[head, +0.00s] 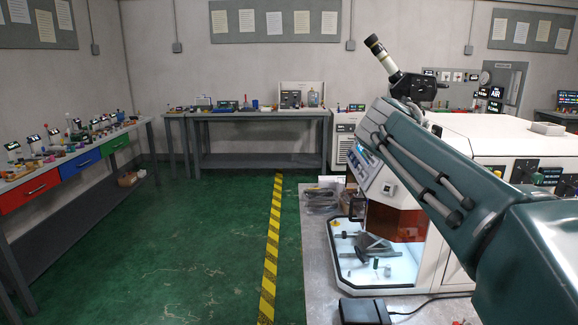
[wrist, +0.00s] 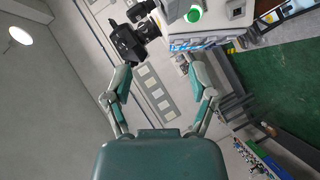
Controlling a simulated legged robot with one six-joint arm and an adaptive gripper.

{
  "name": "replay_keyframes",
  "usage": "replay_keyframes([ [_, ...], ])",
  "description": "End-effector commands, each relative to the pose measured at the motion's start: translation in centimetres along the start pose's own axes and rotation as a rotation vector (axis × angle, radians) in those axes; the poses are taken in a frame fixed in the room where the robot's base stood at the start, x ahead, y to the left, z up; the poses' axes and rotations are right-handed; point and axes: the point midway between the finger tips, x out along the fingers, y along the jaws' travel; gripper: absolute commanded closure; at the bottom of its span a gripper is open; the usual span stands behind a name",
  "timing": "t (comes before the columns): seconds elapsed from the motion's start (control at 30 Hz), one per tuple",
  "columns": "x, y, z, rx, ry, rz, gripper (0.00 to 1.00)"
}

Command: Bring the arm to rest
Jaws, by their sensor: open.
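My gripper (wrist: 160,76) shows in the wrist view with its two green fingers spread wide apart. Nothing is held between them; the wall and a paper board lie far behind the gap. In the head view my green arm (head: 435,165) slants from the lower right up toward the centre right. I cannot make out the gripper's fingers in the head view.
A white machine (head: 467,135) with an orange window stands behind my arm. A dark box (head: 364,311) with a cable lies on the near bench. Benches with small items line the left side and back wall. Green floor is open left of the yellow-black stripe (head: 271,250).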

Motion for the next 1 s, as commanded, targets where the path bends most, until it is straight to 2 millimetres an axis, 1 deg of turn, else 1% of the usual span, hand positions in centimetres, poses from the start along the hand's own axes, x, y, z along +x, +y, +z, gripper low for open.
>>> replay_keyframes([
  [0.03, -0.9, -0.8, 1.2, 0.026, -0.012, -0.036, 0.26],
  [0.07, -1.4, -1.4, 2.0, 0.045, -0.02, -0.061, 0.26],
  [0.17, -3.6, -4.2, 5.2, 0.123, -0.06, -0.166, 0.26],
  [0.2, -4.7, -5.5, 6.8, 0.159, -0.079, -0.215, 0.26],
  [0.27, -6.4, -7.8, 9.1, 0.216, -0.109, -0.29, 0.26],
  [0.3, -7.5, -9.3, 10.6, 0.254, -0.131, -0.34, 0.26],
  [0.37, -9.3, -11.7, 12.9, 0.311, -0.164, -0.414, 0.26],
  [0.4, -10.6, -13.3, 14.3, 0.349, -0.186, -0.463, 0.26],
  [0.47, -12.4, -15.9, 16.5, 0.407, -0.219, -0.536, 0.26],
  [0.5, -13.7, -17.7, 17.9, 0.445, -0.244, -0.585, 0.26],
  [0.6, -16.7, -21.8, 20.9, 0.535, -0.298, -0.696, 0.26],
  [0.7, -19.0, -25.0, 22.9, 0.604, -0.343, -0.781, 0.26],
  [0.8, -20.3, -26.9, 24.1, 0.646, -0.368, -0.829, 0.26],
  [0.9, -20.7, -27.5, 24.4, 0.66, -0.378, -0.847, 0.26],
  [1.0, -20.7, -27.5, 24.4, 0.66, -0.378, -0.847, 0.26],
])
